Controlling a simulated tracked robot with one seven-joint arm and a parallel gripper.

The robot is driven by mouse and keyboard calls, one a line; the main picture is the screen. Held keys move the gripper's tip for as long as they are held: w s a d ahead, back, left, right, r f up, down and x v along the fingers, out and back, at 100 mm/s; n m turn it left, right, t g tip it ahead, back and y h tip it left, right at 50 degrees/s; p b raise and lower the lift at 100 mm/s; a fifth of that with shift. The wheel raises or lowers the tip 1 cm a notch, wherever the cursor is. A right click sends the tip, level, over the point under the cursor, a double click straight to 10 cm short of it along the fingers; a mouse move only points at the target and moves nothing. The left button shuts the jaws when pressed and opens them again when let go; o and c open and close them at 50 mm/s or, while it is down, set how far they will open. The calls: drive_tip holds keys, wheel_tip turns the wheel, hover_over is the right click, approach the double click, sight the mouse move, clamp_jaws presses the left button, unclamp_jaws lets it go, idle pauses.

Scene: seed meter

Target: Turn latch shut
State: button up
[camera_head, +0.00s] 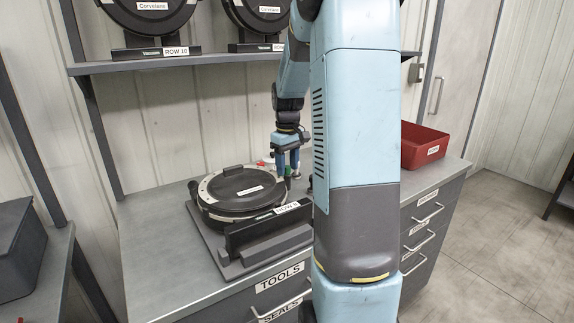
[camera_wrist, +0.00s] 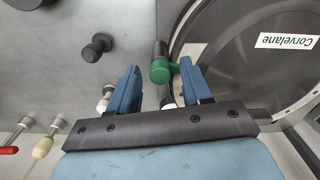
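The seed meter (camera_head: 240,192) lies flat on a grey base on the counter, its round dark lid carrying a "Corvelane" label. Its lid edge fills the right of the wrist view (camera_wrist: 215,50). A latch with a green knob (camera_wrist: 160,71) on a dark bar stands beside the lid rim; the green also shows small in the head view (camera_head: 288,171). My gripper (camera_wrist: 159,74) points down over it, its two blue fingers open, one on each side of the green knob, with visible gaps. Contact cannot be told. In the head view my gripper (camera_head: 288,168) is at the meter's right edge.
A black knob (camera_wrist: 96,48) and a white-tipped post (camera_wrist: 104,103) stand left of the latch. A row plate (camera_head: 270,222) stands in front of the meter. A red bin (camera_head: 424,146) is at the counter's right. A shelf (camera_head: 200,62) with more meters hangs above.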

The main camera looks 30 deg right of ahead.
sight(287, 166)
wheel_tip(287, 166, up, 14)
drive_tip(key=shift+f, duration=0.15)
idle(0.7)
idle(0.4)
drive_tip(key=s+a+r+m+t, duration=0.1)
drive_tip(key=s+a+r+t, duration=0.2)
drive_tip(key=s+a, duration=0.9)
drive_tip(key=s+a+f+t, duration=0.1)
drive_tip(key=s+a+f, duration=0.1)
drive_tip(key=s, duration=0.4)
drive_tip(key=s+a+f+m+t, duration=0.1)
drive_tip(key=s+a+f, duration=0.1)
drive_tip(key=s+a, duration=0.3)
drive_tip(key=shift+s+t, duration=0.3)
drive_tip(key=shift+s, duration=1)
